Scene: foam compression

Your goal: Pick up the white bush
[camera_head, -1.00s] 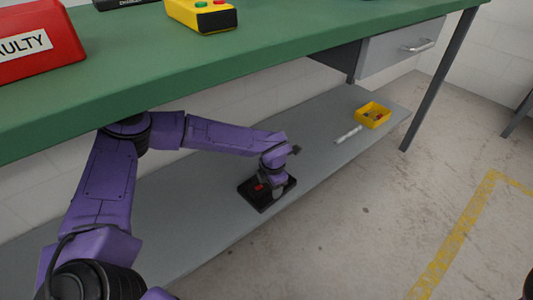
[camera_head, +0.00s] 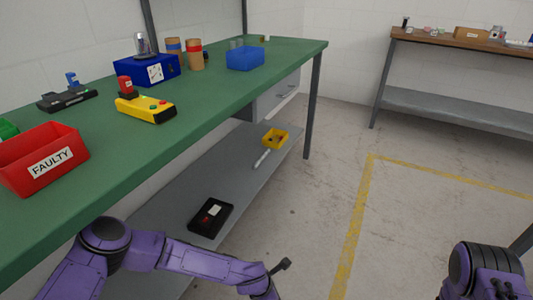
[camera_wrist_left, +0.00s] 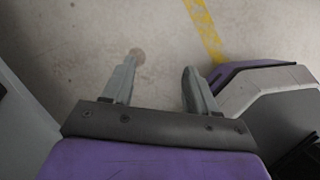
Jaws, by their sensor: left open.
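I cannot make out a white bush for certain. A small white patch (camera_head: 214,210) shows beside a red one in the black tray (camera_head: 203,229) on the lower shelf; I cannot tell whether it is a bush or a label. In the left wrist view my left gripper (camera_wrist_left: 162,78) is open, with nothing between its fingers and bare floor beneath. In the head view my left arm reaches along the bottom edge in front of the shelf, its hand cut off. My right gripper is out of view; only part of my right arm shows at bottom right.
The green bench (camera_head: 243,90) holds a red FAULTY bin (camera_head: 50,172), a yellow control box (camera_head: 146,108) and blue bins. The grey lower shelf (camera_head: 190,185) carries a yellow bin (camera_head: 275,138) and a white rod (camera_head: 262,158). A brown table (camera_head: 455,42) stands at back right. The floor between is clear.

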